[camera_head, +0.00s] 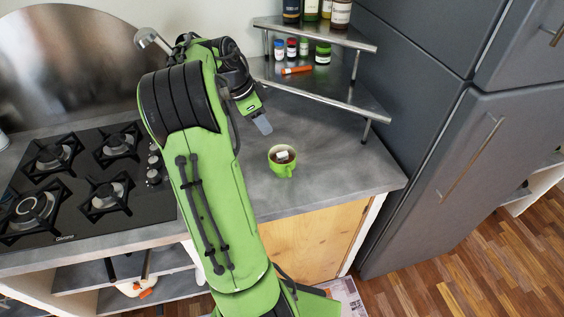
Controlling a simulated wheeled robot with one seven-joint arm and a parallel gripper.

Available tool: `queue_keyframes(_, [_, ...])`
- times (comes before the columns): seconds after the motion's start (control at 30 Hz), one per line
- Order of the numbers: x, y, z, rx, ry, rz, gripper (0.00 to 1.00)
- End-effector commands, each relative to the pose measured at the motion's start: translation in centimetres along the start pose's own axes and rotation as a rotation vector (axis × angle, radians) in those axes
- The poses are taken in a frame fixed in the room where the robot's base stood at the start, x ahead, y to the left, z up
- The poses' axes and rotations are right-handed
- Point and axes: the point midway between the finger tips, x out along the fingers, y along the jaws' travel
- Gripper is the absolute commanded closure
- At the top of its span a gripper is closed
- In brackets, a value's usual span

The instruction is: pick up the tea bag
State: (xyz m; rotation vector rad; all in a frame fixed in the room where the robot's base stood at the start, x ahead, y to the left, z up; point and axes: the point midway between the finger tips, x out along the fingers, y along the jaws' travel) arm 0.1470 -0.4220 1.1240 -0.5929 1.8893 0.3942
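A green mug (281,168) stands upright on the grey counter. It holds dark liquid, and a small white thing that looks like the tea bag (283,156) shows inside its rim. My gripper (263,126) is above the counter, up and to the left of the mug in the picture, and apart from it. Only one flat grey fingertip shows clearly. The rest of the gripper is hidden by the wrist, so its opening cannot be seen.
A gas hob (85,185) lies left of my arm. A two-tier metal corner shelf (320,95) with jars, bottles and an orange object stands behind the mug. A tall grey fridge (440,150) is at the right. Counter (340,170) right of the mug is clear.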

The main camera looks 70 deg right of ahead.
Motion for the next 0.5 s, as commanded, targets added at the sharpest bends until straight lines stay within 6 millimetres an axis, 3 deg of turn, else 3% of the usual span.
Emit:
queue_keyframes(0.3, [7.8, 0.2, 0.1, 0.0, -0.001, 0.007, 0.7])
queue_keyframes(0.5, [10.5, 0.1, 0.1, -0.001, -0.002, 0.004, 0.7])
